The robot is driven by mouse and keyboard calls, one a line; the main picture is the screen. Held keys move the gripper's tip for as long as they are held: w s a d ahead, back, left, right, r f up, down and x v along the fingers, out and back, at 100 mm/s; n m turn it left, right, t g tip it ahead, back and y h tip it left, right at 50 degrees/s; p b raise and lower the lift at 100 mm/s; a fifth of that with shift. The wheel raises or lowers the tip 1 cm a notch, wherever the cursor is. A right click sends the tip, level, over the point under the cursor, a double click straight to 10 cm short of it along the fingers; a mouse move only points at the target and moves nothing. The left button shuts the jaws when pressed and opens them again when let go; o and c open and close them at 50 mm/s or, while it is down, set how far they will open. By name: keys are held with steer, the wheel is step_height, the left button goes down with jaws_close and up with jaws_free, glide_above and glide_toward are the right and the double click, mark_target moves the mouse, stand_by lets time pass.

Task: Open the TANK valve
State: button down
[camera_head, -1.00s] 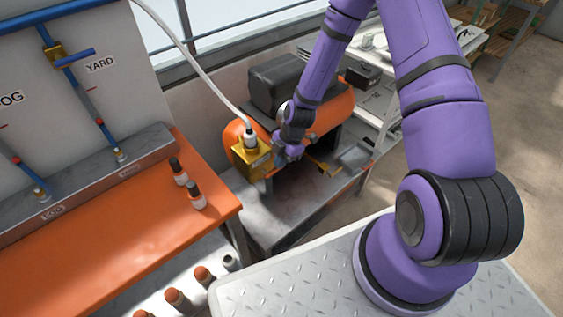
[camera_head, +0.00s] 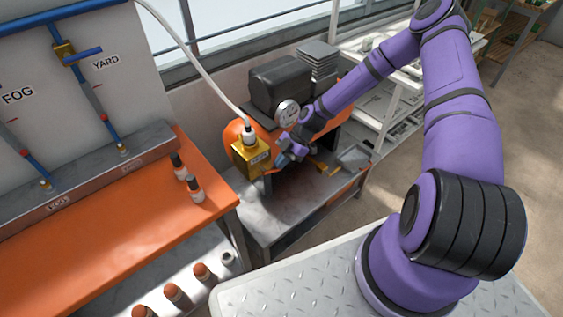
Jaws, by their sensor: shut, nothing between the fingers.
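The compressor's orange tank (camera_head: 232,130) stands on a low grey bench. A yellow block (camera_head: 250,157) with a small label sits at the tank's left end, and a white hose enters its top. The label is too small to read surely, but this looks like the TANK valve. My gripper (camera_head: 284,158) is just right of the yellow block, with its fingers shut and empty. A small blue part shows at the fingertips; I cannot tell whether it is the valve's handle or whether my fingers touch it. My wrist partly hides this area.
A round gauge (camera_head: 288,113) and a black motor housing (camera_head: 277,82) are close to my forearm. An orange table (camera_head: 120,215) with two small bottles stands at the left. The panel behind carries the YARD valve (camera_head: 75,53). A white hose (camera_head: 195,65) hangs down to the block.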

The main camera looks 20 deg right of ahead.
mark_target(278, 170)
step_height(278, 170, down, 2)
steer(key=y, duration=0.2)
steer(key=g+y, duration=0.1)
steer(key=shift+f+y, duration=0.25)
steer(key=shift+y, duration=0.05)
steer(key=f, duration=0.1)
steer(key=a+f, duration=0.1)
steer(key=f, duration=0.1)
steer(key=shift+s+a, duration=0.2)
steer(key=shift+s, duration=0.05)
steer(key=shift+r, duration=0.2)
steer(key=shift+r, duration=0.65)
steer(key=shift+d, duration=0.1)
